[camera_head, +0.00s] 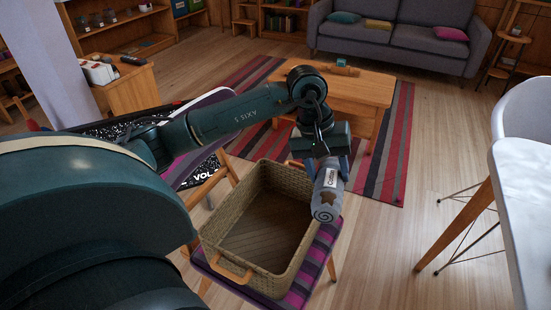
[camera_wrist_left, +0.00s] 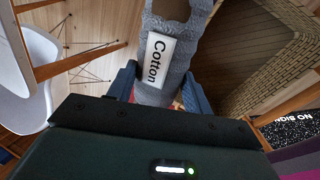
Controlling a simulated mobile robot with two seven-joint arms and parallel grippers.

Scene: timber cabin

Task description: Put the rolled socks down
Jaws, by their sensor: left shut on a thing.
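The rolled socks (camera_head: 328,193) are a grey roll with a white "Cotton" label and a brown patch. They also show in the left wrist view (camera_wrist_left: 177,65). My left gripper (camera_head: 326,165) is shut on the socks and holds them at the right rim of a wicker basket. In the left wrist view the blue fingers of my left gripper (camera_wrist_left: 160,92) are on both sides of the roll. The wicker basket (camera_head: 213,247) is empty and stands on a stool with a striped purple cushion (camera_head: 298,292). I cannot tell whether the socks touch the rim. My right gripper is out of view.
A wooden coffee table (camera_head: 372,88) stands behind the basket on a striped rug (camera_head: 398,150). A grey sofa (camera_head: 400,40) is at the back. A white table (camera_head: 525,190) and chair are at the right. The floor between is clear.

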